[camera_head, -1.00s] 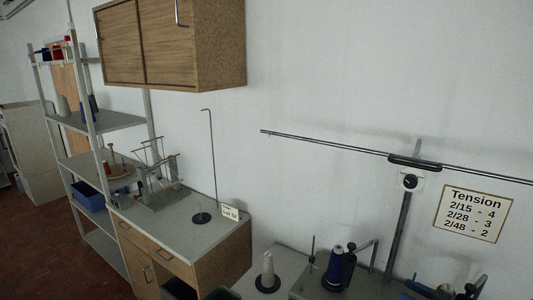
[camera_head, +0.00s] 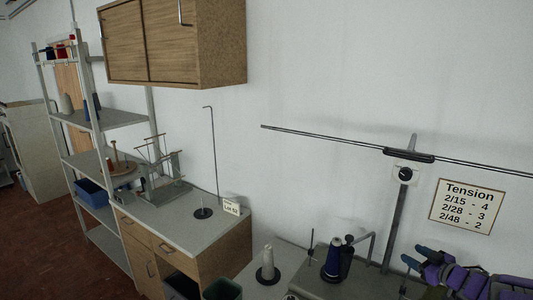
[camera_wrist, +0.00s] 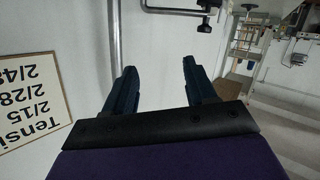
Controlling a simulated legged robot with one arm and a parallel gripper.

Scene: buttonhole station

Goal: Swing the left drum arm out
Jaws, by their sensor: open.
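My gripper (camera_wrist: 158,75) is open in the wrist view, with two dark blue fingers apart and only grey wall and bench between them. In the head view my gripper (camera_head: 413,257) comes in at the lower right, to the right of the winding machine. A blue cone of yarn (camera_head: 333,260) stands upright at the machine. A bent grey arm (camera_head: 372,246) rises beside it from a dark drum part (camera_head: 347,256) and ends near the upright pole. I take this for the left drum arm. My gripper is apart from it. The machine's right side is hidden by my arm.
A white cone (camera_head: 268,264) stands on the bench left of the machine. A dark upright pole (camera_head: 397,222) carries a long thin rod (camera_head: 320,136) and a dial (camera_head: 405,174). A tension sign (camera_head: 466,207) hangs on the wall. A cabinet (camera_head: 205,235) and shelf are further left.

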